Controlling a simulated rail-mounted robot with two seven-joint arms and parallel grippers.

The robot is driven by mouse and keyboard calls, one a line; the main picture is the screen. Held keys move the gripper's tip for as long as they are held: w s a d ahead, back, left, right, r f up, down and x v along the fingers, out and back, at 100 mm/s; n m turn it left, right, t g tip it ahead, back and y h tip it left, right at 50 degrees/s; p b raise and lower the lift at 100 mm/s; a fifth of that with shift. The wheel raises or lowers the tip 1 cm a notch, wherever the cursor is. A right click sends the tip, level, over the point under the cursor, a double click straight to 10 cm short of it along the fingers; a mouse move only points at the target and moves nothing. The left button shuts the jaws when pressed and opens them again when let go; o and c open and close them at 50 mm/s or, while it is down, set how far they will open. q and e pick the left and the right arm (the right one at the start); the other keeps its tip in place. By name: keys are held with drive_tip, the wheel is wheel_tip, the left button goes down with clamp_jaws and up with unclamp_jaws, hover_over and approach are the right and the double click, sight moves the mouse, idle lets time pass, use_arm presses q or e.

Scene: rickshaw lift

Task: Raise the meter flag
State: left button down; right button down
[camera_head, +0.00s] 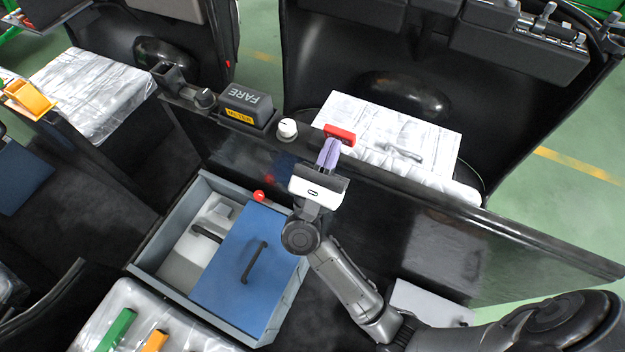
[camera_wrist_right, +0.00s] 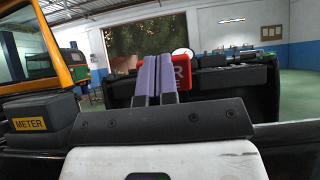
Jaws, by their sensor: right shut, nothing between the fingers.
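The red flag plate (camera_head: 341,134) sits at the dark ledge, right of the grey meter box (camera_head: 246,103), which is marked FARE and METER. My right gripper (camera_head: 328,151) has purple fingers, shut and empty, with their tips close to the red plate. The meter box (camera_wrist_right: 42,118) is at the left there. My left gripper is not in view.
A white round knob (camera_head: 287,129) stands on the ledge between meter box and flag. Below is an open grey drawer (camera_head: 165,226) with a blue lid (camera_head: 231,275). A silver-covered seat (camera_head: 385,137) lies beyond the ledge. Green and orange handles lie at lower left.

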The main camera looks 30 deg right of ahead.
sight(339, 136)
drive_tip(key=shift+x, duration=1.1)
drive_tip(key=shift+w+d+b, duration=0.1)
drive_tip(key=shift+d+b, duration=0.2)
drive_tip(key=shift+d, duration=0.15)
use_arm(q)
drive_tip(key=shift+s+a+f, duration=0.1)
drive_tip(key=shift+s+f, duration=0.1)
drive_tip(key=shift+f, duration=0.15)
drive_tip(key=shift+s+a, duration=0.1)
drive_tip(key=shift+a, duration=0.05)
use_arm(e)
drive_tip(key=shift+d+r, duration=0.1)
drive_tip(key=shift+d, duration=0.05)
